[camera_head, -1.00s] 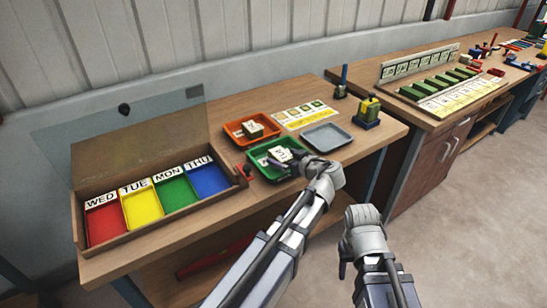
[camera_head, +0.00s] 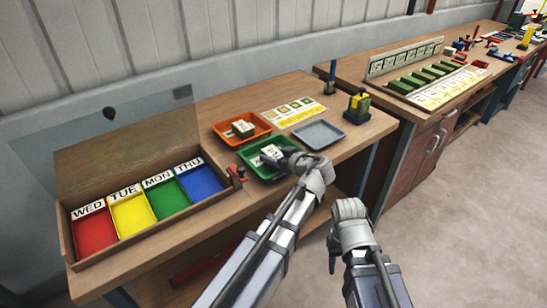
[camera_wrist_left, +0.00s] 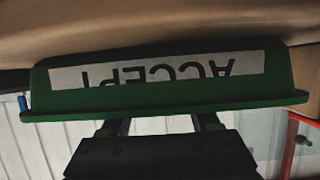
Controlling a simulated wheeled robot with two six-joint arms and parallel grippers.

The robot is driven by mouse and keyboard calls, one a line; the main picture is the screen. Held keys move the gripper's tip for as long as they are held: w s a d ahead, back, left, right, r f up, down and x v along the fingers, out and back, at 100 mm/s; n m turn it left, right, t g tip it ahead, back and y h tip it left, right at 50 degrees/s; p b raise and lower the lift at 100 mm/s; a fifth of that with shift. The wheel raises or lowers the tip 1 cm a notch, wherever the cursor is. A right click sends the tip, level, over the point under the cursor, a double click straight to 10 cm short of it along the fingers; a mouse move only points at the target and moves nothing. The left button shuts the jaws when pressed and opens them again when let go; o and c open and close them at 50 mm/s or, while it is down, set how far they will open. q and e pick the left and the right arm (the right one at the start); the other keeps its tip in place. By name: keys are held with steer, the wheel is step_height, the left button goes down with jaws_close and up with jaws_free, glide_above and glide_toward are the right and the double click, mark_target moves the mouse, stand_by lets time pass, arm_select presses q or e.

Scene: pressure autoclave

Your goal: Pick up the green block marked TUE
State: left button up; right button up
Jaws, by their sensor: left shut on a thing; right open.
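A white-faced block (camera_head: 271,153) lies in the green tray (camera_head: 262,178); its mark is too small to read and its sides are mostly hidden. My left gripper (camera_head: 285,157) reaches over the tray's near edge and is shut at this block. In the left wrist view, the tray (camera_wrist_left: 160,98) with an upside-down ACCEPT label hides the fingertips and what they hold. My right gripper (camera_head: 333,262) is open and empty, in front of the bench. I cannot make out TUE on any block.
An orange tray (camera_head: 222,133) with a block and an empty grey tray (camera_head: 319,147) stand nearby. A lidded wooden box (camera_head: 130,249) has red, yellow, green and blue day compartments. Several green blocks (camera_head: 411,82) stand on the bench at right.

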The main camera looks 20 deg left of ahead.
mark_target(273, 153)
arm_select(q)
steer(key=c, duration=0.4)
steer(key=shift+r, duration=0.15)
steer(key=shift+c, duration=0.2)
step_height(273, 153, up, 10)
steer(key=p, duration=1)
